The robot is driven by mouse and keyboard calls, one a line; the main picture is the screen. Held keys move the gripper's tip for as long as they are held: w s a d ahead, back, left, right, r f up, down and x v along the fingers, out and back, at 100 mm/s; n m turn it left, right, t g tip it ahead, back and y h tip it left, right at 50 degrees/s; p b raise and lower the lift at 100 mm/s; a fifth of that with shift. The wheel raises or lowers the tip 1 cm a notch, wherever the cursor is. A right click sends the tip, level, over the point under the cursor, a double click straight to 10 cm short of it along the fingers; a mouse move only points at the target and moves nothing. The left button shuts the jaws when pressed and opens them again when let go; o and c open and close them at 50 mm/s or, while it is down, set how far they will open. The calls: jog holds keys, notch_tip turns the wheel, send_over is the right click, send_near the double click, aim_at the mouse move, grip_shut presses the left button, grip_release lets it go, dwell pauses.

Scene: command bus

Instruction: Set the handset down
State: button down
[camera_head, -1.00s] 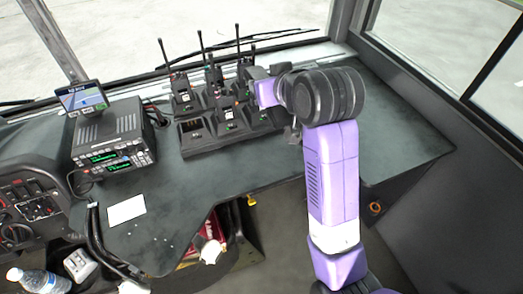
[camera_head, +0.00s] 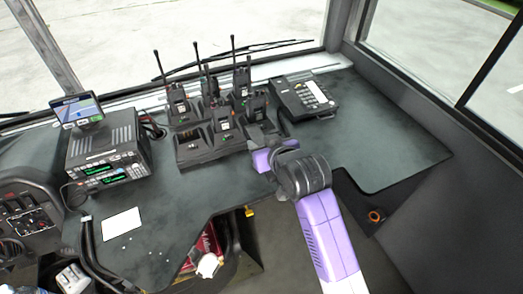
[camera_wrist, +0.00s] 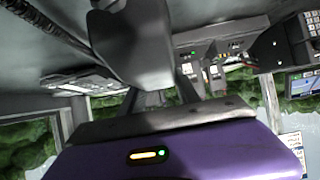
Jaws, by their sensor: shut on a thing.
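My gripper (camera_head: 262,138) is over the front right of the radio charger on the dashboard. In the wrist view its fingers (camera_wrist: 161,92) are shut on a smooth dark grey handset (camera_wrist: 130,45), which fills the top middle. In the head view the handset is mostly lost against the dark chargers and my gripper, so whether it touches anything is unclear.
Several upright radios with antennas stand in the multi-bay charger (camera_head: 196,150); its front left bay looks empty. A radio unit (camera_head: 105,145) with a small screen (camera_head: 77,108) is at left. A white card (camera_head: 122,223) lies on the dashboard. The dashboard right of the phone is clear.

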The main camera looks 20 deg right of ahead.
jog(key=shift+f, duration=1.45)
jog(key=shift+f, duration=0.4)
jog(key=c, duration=0.9)
grip_release()
jog(key=shift+s+r, duration=0.15)
jog(key=shift+r, duration=0.35)
jog(key=v, duration=1.1)
jog(key=shift+s+r, duration=0.15)
jog(key=shift+s, duration=0.15)
